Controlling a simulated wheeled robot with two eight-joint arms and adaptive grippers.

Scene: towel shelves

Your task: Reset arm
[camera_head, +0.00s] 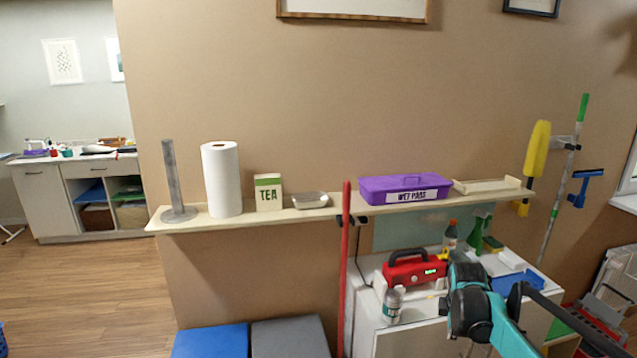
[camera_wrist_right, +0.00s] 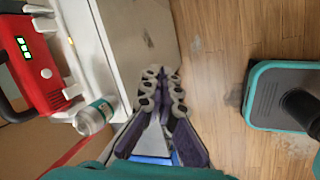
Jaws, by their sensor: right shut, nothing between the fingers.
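My right arm (camera_head: 470,302), teal and black, comes in at the bottom right of the head view, in front of the white cabinet. My right gripper (camera_wrist_right: 165,80) shows in the right wrist view with its dark fingers shut together and nothing between them. It points over the wood floor beside the cabinet's side, apart from any object. The fingers are hard to make out in the head view. My left arm and gripper are not in view.
The white cabinet (camera_head: 397,345) carries a red radio-like box (camera_head: 415,269), a bottle (camera_head: 393,304) and cleaning items, close to my right arm. The wall shelf (camera_head: 330,211) holds a paper roll (camera_head: 221,180), a tea box (camera_head: 268,192) and a purple box (camera_head: 405,188). A red pole (camera_head: 345,270) stands in front.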

